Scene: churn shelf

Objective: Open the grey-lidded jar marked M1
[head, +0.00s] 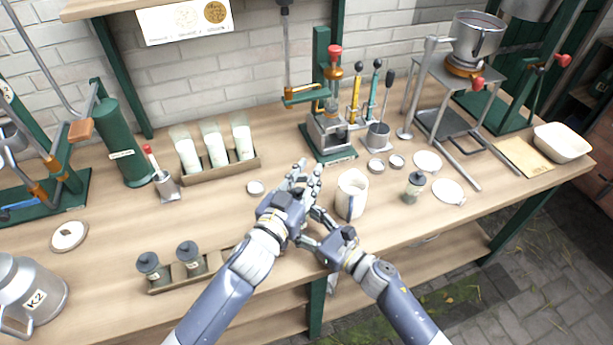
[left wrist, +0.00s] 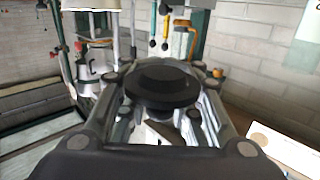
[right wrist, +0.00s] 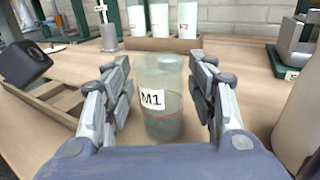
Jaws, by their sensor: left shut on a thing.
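The jar marked M1 (right wrist: 160,105) is clear glass with a red line and a white label. It stands upright on the bench in the right wrist view, and no lid shows on its top there. My right gripper (right wrist: 163,95) has its fingers on either side of the jar, with slim gaps showing. In the head view my right gripper (head: 312,226) hides most of the jar. My left gripper (head: 305,178) is shut on the dark grey lid (left wrist: 163,85), which fills the space between its fingers in the left wrist view.
A wooden tray (head: 160,289) with two dark-lidded jars is to the left. Behind are a rack (head: 235,168) of white-filled jars and a green press (head: 320,50). A small lidded jar (head: 414,188) stands further right.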

